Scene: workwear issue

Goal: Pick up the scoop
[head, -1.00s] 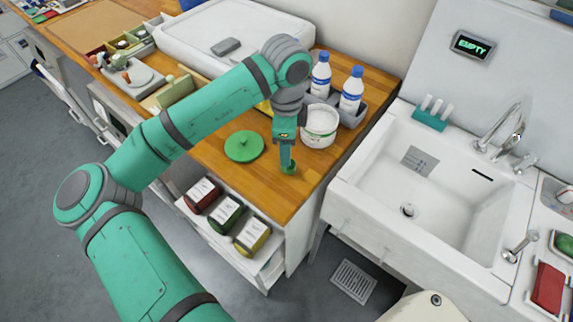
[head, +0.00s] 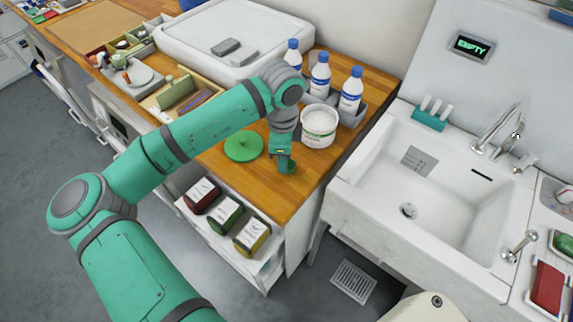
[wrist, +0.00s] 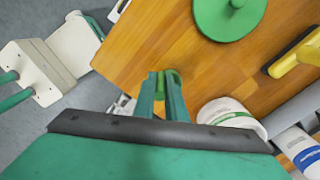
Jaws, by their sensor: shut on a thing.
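The scoop is a small green piece (head: 291,168) beside my fingertips in the head view, over the front right of the wooden counter. My gripper (head: 284,167) points down and is shut on it. In the wrist view, my fingers (wrist: 168,82) close around the green scoop (wrist: 174,75), with bare wood behind it. The fingers hide much of the scoop, and I cannot tell whether it touches the counter.
A white tub (head: 319,126) stands just behind my gripper, with several blue-capped bottles in a grey holder (head: 360,117) beyond. A round green lid (head: 243,146) lies to the left. An open drawer with jars (head: 226,216) juts out below. A sink (head: 440,205) is right.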

